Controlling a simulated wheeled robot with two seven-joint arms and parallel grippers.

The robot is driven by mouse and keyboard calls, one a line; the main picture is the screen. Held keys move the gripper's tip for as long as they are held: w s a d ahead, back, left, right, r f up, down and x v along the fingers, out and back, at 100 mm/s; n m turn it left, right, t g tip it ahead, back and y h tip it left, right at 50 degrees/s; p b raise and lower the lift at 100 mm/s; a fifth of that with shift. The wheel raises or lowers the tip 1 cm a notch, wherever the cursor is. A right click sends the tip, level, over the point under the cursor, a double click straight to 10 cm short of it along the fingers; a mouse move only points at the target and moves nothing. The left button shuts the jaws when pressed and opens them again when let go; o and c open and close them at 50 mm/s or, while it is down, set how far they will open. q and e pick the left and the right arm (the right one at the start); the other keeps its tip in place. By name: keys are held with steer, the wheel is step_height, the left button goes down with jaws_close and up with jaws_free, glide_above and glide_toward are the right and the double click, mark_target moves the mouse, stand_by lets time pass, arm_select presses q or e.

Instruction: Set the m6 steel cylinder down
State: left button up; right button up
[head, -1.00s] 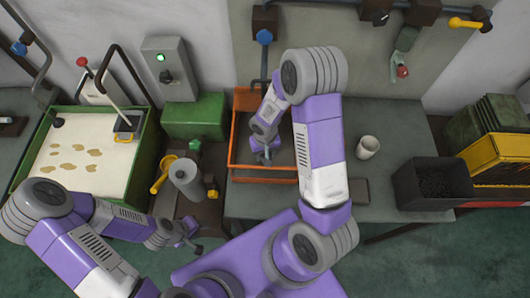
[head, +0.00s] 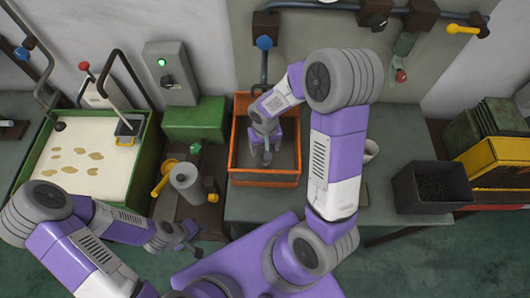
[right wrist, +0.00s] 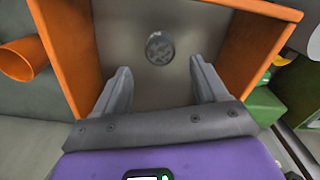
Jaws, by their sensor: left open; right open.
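The m6 steel cylinder (right wrist: 159,47) shows in the right wrist view as a dark grey round end with a marking, over the grey floor of the orange-walled tray (right wrist: 243,70). It lies beyond and between my open right fingertips (right wrist: 160,82), with clear gaps on both sides. In the head view my right gripper (head: 265,157) points down inside the orange tray (head: 265,179), and I cannot make out the cylinder there. My left gripper (head: 193,245) is open and empty, low in front of the workbench.
A pale cup (head: 371,150) is partly hidden behind my right arm. A grey metal canister (head: 187,182) and a green-framed sand bed (head: 85,160) are at left. Pipes run along the back wall.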

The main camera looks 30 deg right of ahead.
step_height(320, 180, up, 4)
steer(key=shift+r, duration=0.2)
